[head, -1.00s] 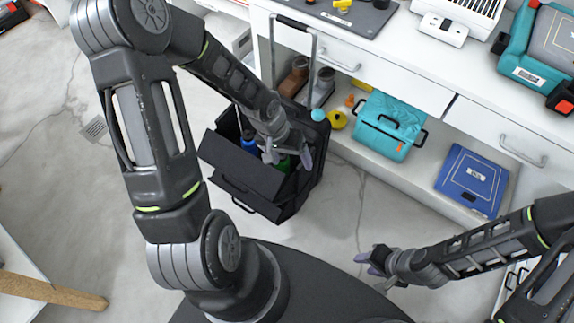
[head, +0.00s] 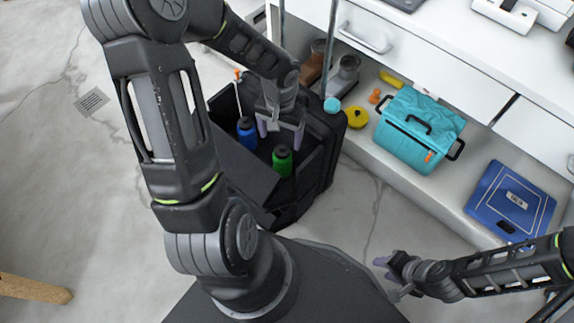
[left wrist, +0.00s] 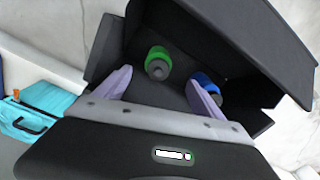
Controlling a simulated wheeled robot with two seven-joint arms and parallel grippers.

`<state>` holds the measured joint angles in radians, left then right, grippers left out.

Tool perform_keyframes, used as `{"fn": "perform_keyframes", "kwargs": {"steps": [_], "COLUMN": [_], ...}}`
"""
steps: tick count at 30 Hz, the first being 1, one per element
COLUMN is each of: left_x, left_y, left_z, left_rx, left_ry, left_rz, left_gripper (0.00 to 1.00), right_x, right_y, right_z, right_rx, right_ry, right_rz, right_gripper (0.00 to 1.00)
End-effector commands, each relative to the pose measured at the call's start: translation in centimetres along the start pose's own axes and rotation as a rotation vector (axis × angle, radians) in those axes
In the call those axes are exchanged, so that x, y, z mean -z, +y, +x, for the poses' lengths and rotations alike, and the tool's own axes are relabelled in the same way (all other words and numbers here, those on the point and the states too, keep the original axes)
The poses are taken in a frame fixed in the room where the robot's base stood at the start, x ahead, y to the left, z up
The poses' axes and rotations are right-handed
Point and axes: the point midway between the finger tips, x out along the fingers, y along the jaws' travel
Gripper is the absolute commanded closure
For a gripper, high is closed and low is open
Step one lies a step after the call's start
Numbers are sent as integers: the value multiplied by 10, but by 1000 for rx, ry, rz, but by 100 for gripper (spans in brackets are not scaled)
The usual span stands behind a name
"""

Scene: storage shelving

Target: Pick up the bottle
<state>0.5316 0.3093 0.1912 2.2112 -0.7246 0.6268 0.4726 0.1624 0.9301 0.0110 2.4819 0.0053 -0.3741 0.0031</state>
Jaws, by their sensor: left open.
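A green bottle (head: 282,160) and a blue bottle (head: 246,132) stand in an open black rolling case (head: 300,200) on the floor. My left gripper (head: 281,132) is open and empty above the case, near both bottles. In the left wrist view, the green bottle (left wrist: 158,62) shows between the spread purple fingers of my left gripper (left wrist: 160,90), further off than the fingertips. The blue bottle (left wrist: 207,88) is beside the right finger, partly hidden by it. My right gripper (head: 385,275) is away from the case at lower right; its finger gap is unclear.
A white workbench (head: 440,60) with drawers stands behind the case. Its lower shelf holds a teal cooler bag (head: 420,128), a blue case (head: 510,200) and a yellow round item (head: 357,117). The case's raised handle rises near my left arm.

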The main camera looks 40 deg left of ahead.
Motion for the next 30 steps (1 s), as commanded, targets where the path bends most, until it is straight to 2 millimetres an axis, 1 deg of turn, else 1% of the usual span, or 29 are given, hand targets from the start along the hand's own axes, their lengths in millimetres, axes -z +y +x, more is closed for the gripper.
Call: {"fn": "perform_keyframes", "kwargs": {"steps": [1, 3, 6, 9, 18, 20, 26, 30], "left_x": [0, 0, 0, 0, 0, 0, -1, 0], "left_y": [0, 1, 1, 1, 1, 1, 1, 1], "left_z": [33, 49, 61, 63, 61, 64, 86, 87], "left_rx": [0, 0, 0, 0, -1, -1, -1, -1], "left_ry": [0, 0, 0, 0, 0, -1, -2, 0], "left_rz": [0, 0, 0, 0, 0, 0, 0, 0], "left_gripper": [21, 21, 21, 21, 21, 21, 21, 21], "right_x": [1, 2, 4, 4, 4, 4, 5, 6], "right_y": [12, 19, 24, 25, 24, 25, 28, 28], "right_z": [31, 46, 56, 58, 56, 58, 69, 69], "right_rx": [-2, -4, -5, -6, -6, -6, -6, -6], "right_ry": [5, 10, 15, 17, 17, 17, 22, 23], "right_rz": [3, 6, 9, 10, 9, 9, 10, 10], "right_gripper": [64, 64, 64, 64, 64, 64, 64, 64]}}
